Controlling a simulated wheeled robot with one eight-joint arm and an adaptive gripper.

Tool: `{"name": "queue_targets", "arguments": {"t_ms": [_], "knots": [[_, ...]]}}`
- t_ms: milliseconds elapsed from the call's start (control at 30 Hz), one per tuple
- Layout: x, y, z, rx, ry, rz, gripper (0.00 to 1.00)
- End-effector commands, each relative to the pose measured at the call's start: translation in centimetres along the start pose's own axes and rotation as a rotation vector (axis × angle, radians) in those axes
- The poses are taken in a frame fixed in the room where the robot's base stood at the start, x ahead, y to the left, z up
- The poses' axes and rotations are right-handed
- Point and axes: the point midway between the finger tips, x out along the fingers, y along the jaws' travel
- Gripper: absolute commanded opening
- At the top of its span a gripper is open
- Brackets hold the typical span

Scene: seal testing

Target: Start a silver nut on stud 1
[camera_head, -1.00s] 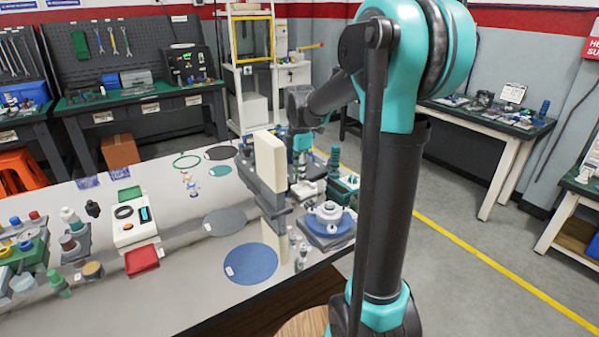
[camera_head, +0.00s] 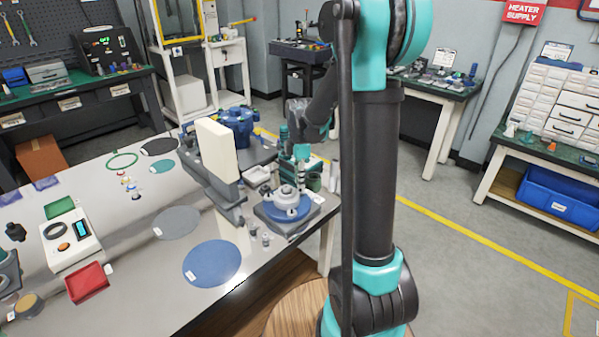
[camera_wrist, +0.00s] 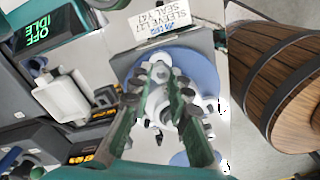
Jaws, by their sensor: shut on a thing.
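The test fixture has a pale metal flange (camera_head: 287,197) on a blue disc (camera_head: 274,212) and a dark square base, near the table's right end. In the wrist view the flange (camera_wrist: 158,106) lies beyond my fingers on the blue disc (camera_wrist: 203,68). My gripper (camera_wrist: 168,82) points at the flange, its green fingers close together at the tips. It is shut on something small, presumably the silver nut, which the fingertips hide. In the head view my gripper (camera_head: 302,174) is just above the flange's right side. Stud 1 cannot be told apart from the other flange parts.
A tall cream block (camera_head: 217,150) stands left of the fixture. A loose blue disc (camera_head: 212,264) and a grey disc (camera_head: 177,223) lie on the table. Small metal parts (camera_head: 258,237) stand before the fixture. A wooden barrel-like piece (camera_wrist: 285,75) is at right in the wrist view.

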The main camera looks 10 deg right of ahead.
Motion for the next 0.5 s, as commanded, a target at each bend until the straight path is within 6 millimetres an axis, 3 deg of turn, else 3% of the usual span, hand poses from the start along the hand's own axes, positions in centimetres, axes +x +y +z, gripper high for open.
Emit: {"name": "queue_targets", "arguments": {"t_ms": [33,500], "knots": [[0.69,0.04,0.00,0.000,0.000,0.000,0.00],[0.53,-0.21,0.08,-0.596,0.001,0.000,0.00]]}}
